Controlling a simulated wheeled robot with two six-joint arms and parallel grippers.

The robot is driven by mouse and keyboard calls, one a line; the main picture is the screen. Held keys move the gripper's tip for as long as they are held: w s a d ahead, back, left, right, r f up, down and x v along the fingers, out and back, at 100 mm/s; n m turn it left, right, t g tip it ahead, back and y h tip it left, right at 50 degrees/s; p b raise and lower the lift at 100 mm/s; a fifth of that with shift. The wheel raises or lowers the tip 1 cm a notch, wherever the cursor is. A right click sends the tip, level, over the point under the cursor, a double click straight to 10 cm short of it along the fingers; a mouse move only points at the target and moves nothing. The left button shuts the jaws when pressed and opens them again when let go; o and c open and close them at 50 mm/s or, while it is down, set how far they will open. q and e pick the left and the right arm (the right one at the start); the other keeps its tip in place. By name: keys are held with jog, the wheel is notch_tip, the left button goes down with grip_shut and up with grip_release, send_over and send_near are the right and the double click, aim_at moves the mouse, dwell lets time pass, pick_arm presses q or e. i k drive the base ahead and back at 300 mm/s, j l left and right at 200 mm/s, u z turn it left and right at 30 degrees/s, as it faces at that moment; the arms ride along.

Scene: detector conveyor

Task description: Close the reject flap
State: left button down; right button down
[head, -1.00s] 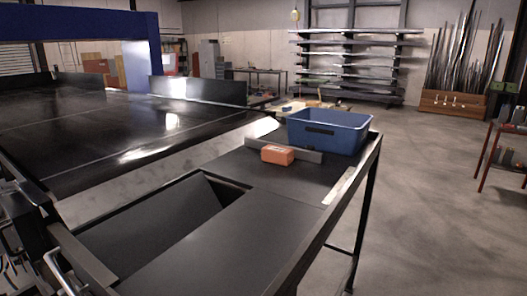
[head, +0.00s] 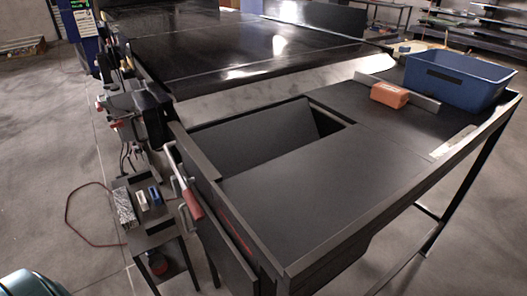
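The reject flap shows as a dark panel (head: 245,142) in a rectangular opening in the black outfeed table (head: 320,190). The panel slants down below the table top, and a dark gap shows at the opening's right end, so the flap looks open. A lever with a red grip (head: 192,204) is on the table's left side, beside the opening. I cannot tell how it links to the flap. Neither of my grippers is in view.
A blue bin (head: 455,82) and an orange block (head: 389,95) against a low grey rail stand on the table's far right. The black conveyor (head: 230,55) lies beyond. A small side stand (head: 155,226) with small items and a red cable (head: 68,212) are at the left.

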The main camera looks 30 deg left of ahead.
aim_at(236, 147)
jog(key=i+l+u, duration=0.1)
jog(key=u, duration=1.35)
jog(key=k+l+u, duration=0.2)
jog(key=l, duration=0.35)
jog(key=i, duration=0.1)
